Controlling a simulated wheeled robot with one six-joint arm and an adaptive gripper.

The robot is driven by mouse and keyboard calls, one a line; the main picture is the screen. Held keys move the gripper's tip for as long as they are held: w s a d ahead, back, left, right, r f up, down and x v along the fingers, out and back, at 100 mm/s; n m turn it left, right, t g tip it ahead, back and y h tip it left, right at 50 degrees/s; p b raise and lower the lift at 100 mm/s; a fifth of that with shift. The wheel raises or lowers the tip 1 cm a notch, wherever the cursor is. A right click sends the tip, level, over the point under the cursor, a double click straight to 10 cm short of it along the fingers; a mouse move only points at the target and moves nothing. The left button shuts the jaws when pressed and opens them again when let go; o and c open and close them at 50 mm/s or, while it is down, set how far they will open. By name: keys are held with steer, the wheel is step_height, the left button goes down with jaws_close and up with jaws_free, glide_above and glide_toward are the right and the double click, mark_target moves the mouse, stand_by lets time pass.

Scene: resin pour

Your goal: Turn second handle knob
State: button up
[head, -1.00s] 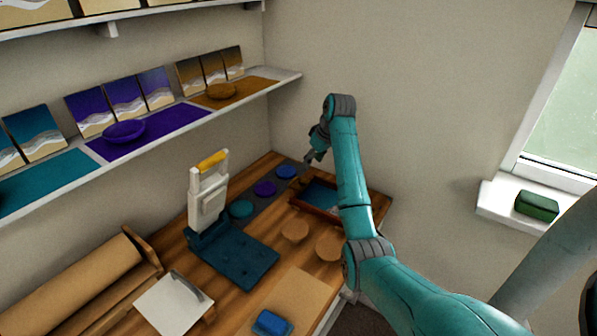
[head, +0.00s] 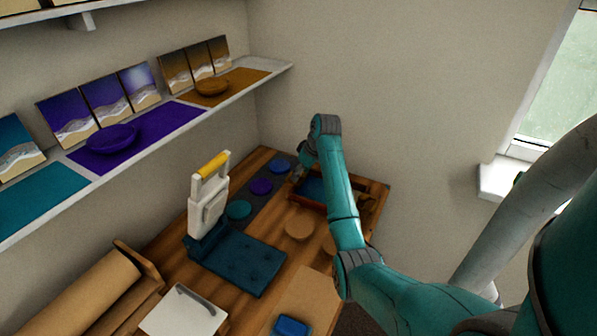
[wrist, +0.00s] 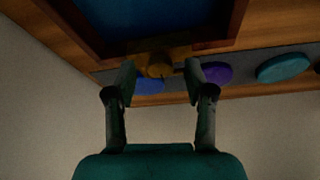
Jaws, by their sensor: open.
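A wooden-framed tray with a blue inside (head: 312,188) sits at the back of the bench; its frame also shows in the wrist view (wrist: 90,40). A brass-coloured knob (wrist: 160,64) stands on the near side of the frame in the wrist view. My gripper (wrist: 160,74) is open, with one finger on each side of the knob; I cannot tell whether they touch it. In the head view my gripper (head: 297,174) is at the tray's left end, small and dark, and the knob there is hidden. Another brownish knob (head: 366,203) shows at the tray's right end.
Blue (head: 280,166), purple (head: 261,186) and teal (head: 239,209) discs lie on a grey strip left of the tray. A press with a yellow handle (head: 212,165) stands nearer. Wooden discs (head: 299,228) lie in front. The wall is close behind the tray.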

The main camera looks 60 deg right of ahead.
jaws_close()
